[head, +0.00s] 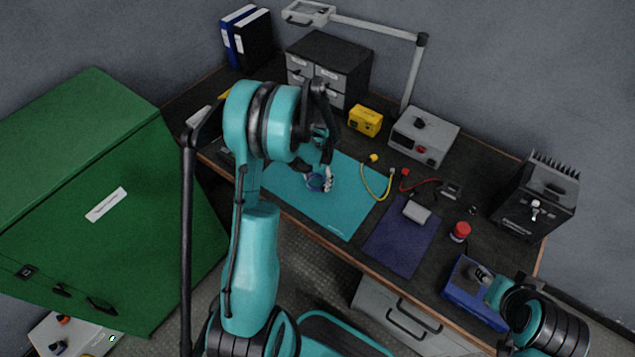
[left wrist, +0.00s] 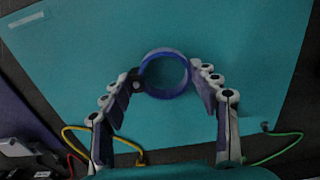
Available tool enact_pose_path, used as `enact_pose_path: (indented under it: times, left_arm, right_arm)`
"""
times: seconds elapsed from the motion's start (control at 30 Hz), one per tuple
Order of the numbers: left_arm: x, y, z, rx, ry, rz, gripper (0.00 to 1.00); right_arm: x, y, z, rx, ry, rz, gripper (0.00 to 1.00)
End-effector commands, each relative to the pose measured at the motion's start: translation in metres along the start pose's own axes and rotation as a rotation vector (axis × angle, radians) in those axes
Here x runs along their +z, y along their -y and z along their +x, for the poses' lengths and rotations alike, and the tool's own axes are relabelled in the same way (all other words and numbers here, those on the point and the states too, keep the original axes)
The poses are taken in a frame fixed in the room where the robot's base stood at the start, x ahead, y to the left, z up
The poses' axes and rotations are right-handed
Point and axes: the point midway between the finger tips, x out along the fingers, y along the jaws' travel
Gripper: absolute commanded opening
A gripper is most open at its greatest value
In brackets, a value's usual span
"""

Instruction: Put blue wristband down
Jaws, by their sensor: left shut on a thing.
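The blue wristband (head: 315,182) is a ring over the teal mat (head: 345,215) in the head view. In the left wrist view the wristband (left wrist: 165,92) sits between the fingertips of my left gripper (left wrist: 168,80), with its opening facing the camera. My left gripper (head: 326,180) is shut on it, fingers pointing down to the mat. I cannot tell whether the band touches the mat. My right arm is at the lower right of the head view; its fingers are not clear there.
A yellow cord (head: 367,185) lies at the mat's right edge. A dark blue mat (head: 385,248), red-capped jar (head: 460,231), blue box (head: 460,298) and grey instrument (head: 440,140) are farther right. Drawers (head: 345,65) stand behind. The mat's front part is clear.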

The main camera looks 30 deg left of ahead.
Motion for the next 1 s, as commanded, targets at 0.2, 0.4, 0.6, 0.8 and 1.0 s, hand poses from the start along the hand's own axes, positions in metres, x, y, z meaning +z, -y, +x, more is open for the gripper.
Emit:
enact_pose_path:
  times: [0.2, 0.4, 0.6, 0.8, 1.0]
  left_arm:
    - [0.000, 0.000, 0.005, 0.000, 0.000, 0.000, 0.40]
    - [0.000, -0.001, 0.009, 0.000, 0.000, 0.000, 0.40]
    - [0.000, 0.000, 0.008, 0.000, 0.000, 0.000, 0.81]
    - [0.000, -0.001, 0.007, 0.000, 0.000, 0.000, 0.81]
    - [0.000, 0.000, -0.013, 0.000, 0.000, 0.000, 0.81]
  right_arm:
    - [0.001, 0.000, 0.002, 0.000, 0.000, 0.000, 0.41]
    - [0.004, 0.000, 0.006, 0.000, 0.000, 0.000, 0.41]
    - [0.003, 0.000, 0.004, 0.000, 0.000, 0.000, 0.41]
    - [0.003, 0.000, 0.004, 0.000, 0.000, 0.000, 0.41]
    - [-0.004, 0.000, -0.005, 0.000, 0.000, 0.000, 0.41]
